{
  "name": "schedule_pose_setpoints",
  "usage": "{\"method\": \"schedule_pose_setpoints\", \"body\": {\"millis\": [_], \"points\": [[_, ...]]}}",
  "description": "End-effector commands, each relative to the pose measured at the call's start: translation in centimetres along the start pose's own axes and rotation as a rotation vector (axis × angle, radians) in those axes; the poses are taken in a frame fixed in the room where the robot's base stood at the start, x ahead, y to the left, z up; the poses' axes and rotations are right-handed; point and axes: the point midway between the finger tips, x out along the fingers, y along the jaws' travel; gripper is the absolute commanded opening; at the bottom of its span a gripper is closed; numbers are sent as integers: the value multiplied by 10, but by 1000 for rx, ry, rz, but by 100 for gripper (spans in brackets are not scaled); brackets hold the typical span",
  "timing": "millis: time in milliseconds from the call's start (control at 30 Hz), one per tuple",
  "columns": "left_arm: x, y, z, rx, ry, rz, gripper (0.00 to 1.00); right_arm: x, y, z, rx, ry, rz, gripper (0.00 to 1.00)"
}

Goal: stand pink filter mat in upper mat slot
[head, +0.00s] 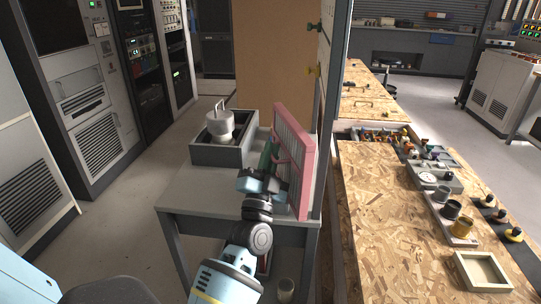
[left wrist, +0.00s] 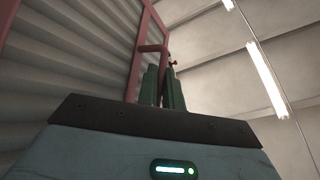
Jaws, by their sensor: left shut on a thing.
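The pink filter mat (head: 307,168) is a flat pleated panel in a pink frame, held upright above the grey table in the head view. My left gripper (head: 271,157) is at its left face, shut on its pink handle. In the left wrist view, the green fingers (left wrist: 163,84) close at the handle (left wrist: 152,48), and the pleated face (left wrist: 75,50) fills the left side. The upper mat slot cannot be made out in either view. My right gripper is not in view.
A grey table (head: 190,200) stands under the mat, with a grey open box (head: 205,155) holding a white cylinder (head: 219,124). A tall panel edge (head: 324,100) rises close right of the mat. A chipboard bench (head: 375,210) with small parts lies farther right.

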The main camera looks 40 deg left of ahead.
Motion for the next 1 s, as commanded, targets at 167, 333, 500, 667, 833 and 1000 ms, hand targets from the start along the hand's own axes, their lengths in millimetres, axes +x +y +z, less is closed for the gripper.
{"method": "schedule_pose_setpoints", "body": {"millis": [167,333,500,667,833,1000], "points": [[0,-1,-1,-1,2,-3,0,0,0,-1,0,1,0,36],[-1,1,1,0,0,0,17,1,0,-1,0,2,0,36],[-1,1,1,0,0,0,30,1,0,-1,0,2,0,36],[-1,1,1,0,0,0,30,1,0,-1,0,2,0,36],[-4,0,0,0,0,1,30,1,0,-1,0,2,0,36],[-32,1,1,1,-2,3,30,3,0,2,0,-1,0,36]]}}
